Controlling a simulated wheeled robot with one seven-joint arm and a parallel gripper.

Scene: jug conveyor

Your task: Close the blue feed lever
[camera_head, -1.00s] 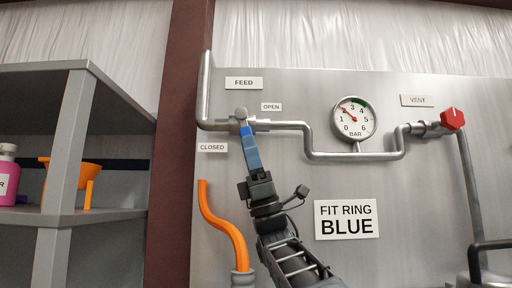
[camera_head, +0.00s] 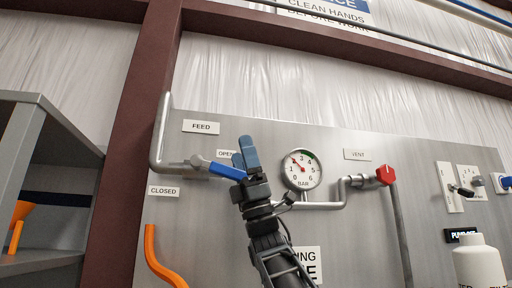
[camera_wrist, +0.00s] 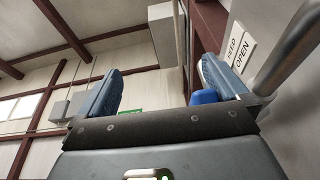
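The blue feed lever (camera_head: 226,171) sits on the feed valve at the left of the panel. Its blue handle points right and slightly down from the grey valve stem, below the OPEN label (camera_head: 226,154). The CLOSED label (camera_head: 163,190) is lower left of the valve. My gripper (camera_head: 245,154) reaches up at the handle's free end, its blue-grey fingers beside and above it. In the wrist view my fingers (camera_wrist: 158,88) are wide apart, and the blue lever (camera_wrist: 205,97) shows just inside the right finger. I cannot tell whether they touch.
The pressure gauge (camera_head: 302,170) and pipe are right of my gripper, with the red vent knob (camera_head: 386,175) beyond. An orange hose (camera_head: 158,258) rises below the valve. A grey shelf (camera_head: 45,125) stands at the left. A white bottle (camera_head: 479,262) is at lower right.

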